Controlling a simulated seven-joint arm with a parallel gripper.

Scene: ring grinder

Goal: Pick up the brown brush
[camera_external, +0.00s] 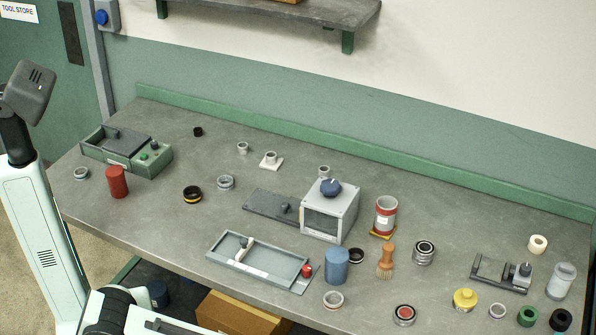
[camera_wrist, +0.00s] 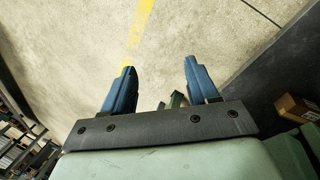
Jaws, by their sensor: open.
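The brown brush (camera_external: 386,262) stands upright on the grey bench, handle up and bristles down, in the external view. It is between a blue cylinder (camera_external: 337,266) on its left and a ribbed metal ring stack (camera_external: 423,253) on its right. My gripper (camera_wrist: 158,78) shows in the wrist view with two blue fingers spread apart and nothing between them. It points at the bare floor, away from the bench top. The brush does not show in the wrist view. The gripper's fingers do not show in the external view; my arm is at its left edge.
A red-banded can (camera_external: 386,214) stands just behind the brush, with a dark ring (camera_external: 356,256) to its left. A grey box with a blue knob (camera_external: 329,213) and a shallow tray (camera_external: 257,262) lie further left. A red-centred ring (camera_external: 404,314) is in front.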

